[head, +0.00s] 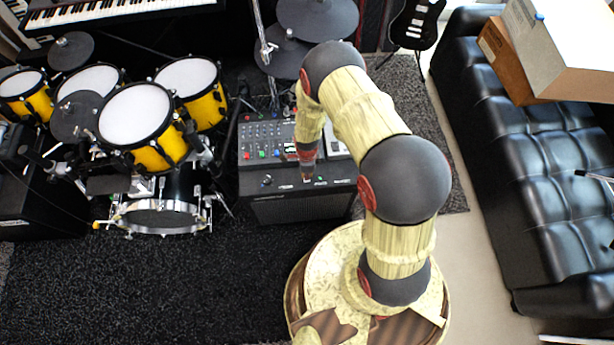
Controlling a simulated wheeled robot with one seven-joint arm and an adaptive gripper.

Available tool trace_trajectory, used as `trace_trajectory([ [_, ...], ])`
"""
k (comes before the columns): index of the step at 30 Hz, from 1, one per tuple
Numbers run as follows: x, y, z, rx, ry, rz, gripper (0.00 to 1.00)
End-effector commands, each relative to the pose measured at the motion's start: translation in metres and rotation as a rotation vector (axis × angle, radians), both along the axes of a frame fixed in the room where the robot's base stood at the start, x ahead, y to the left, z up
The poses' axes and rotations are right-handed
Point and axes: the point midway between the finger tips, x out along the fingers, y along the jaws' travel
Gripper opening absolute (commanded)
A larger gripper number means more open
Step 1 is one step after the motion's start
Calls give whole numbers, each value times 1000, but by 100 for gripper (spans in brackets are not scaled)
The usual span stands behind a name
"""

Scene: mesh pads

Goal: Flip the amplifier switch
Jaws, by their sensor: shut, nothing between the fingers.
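The amplifier (296,208) is a dark box with a mesh front, standing on the dark carpet near the middle of the head view. Its top panel carries several small knobs and coloured spots. My gripper (307,178) points down at the amplifier's top panel, near its middle. It is shut and holds nothing. The gripper tip looks very close to the panel, but I cannot tell whether it touches. The switch is too small to make out, and the gripper may hide it.
A mixer (265,141) with coloured knobs sits just behind the panel. A yellow drum kit (140,112) stands to the left, with cymbals (318,18) behind. A black sofa (530,150) with cardboard boxes (560,50) is at the right. The carpet (150,285) is clear at front left.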

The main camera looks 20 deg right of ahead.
Motion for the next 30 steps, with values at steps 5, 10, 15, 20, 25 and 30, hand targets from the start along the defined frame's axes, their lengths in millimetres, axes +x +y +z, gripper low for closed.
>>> trace_trajectory([
  [5,0,0,-3,0,0,0,0],
  [10,0,0,-5,0,0,0,0],
  [15,0,0,-8,0,0,0,0],
  [20,0,0,-10,0,0,0,0],
  [25,0,0,-12,0,0,0,0],
  [30,0,0,-14,0,0,0,0],
])
